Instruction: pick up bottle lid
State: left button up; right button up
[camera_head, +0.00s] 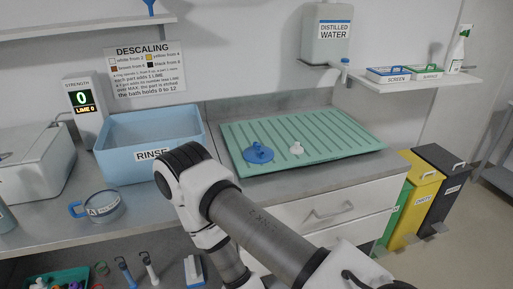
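A round blue lid-like piece (258,153) with a raised middle lies on the ribbed green mat (340,133). A small white piece (296,149) with a knob lies just right of it, apart from it. I cannot tell for certain which is the bottle lid. A white distilled water jug (327,36) with a blue tap stands on the wall shelf above. One of my arms reaches in from the bottom right and bends down in front of the counter; its gripper is out of the picture. My other gripper is not in view.
A blue rinse basin (150,141) stands left of the mat. Yellow (421,184) and black (441,178) bins stand at right. Most of the mat is clear.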

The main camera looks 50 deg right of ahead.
aim_at(297, 149)
jog(key=z, duration=1.05)
